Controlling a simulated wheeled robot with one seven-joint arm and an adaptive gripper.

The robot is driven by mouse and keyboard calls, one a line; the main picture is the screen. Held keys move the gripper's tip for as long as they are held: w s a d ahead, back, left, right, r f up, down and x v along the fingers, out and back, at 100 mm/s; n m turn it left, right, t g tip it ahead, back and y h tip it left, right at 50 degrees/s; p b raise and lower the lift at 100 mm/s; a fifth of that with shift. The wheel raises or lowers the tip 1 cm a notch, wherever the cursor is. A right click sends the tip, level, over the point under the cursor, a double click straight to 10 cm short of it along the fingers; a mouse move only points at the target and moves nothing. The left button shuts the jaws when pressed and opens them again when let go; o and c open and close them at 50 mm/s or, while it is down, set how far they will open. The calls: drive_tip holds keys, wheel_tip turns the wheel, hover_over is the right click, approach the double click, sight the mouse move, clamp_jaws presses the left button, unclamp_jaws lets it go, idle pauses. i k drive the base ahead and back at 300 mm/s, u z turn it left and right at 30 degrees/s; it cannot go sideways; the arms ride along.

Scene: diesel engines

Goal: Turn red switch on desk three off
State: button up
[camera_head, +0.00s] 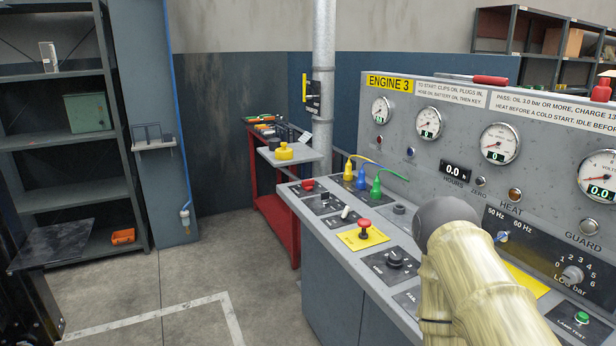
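Desk three (335,262) is a grey sloped console at right, with a yellow "ENGINE 3" label (390,83) on its upright panel. A small red switch (307,186) sits on a black plate at the desk's far left end. Its on or off position is too small to tell. A red mushroom button (365,225) stands on a yellow plate nearer the front. My tan arm with a dark rounded joint crosses the desk at lower right and hides part of its controls. My gripper does not show, and nothing is seen touching the red switch.
Yellow, blue and green plugs (375,187) with cables stand behind the switches. A black rotary knob (395,259) is nearer the front. A red trolley (272,225) and a grey pipe (323,90) stand beyond the desk. Shelves (60,138) line the left; the floor (185,283) between is clear.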

sight(307, 185)
drive_tip(key=i, duration=0.25)
drive_tip(key=k, duration=0.5)
drive_tip(key=u, duration=0.95)
drive_tip(key=i, duration=0.7)
drive_tip(key=z, duration=0.7)
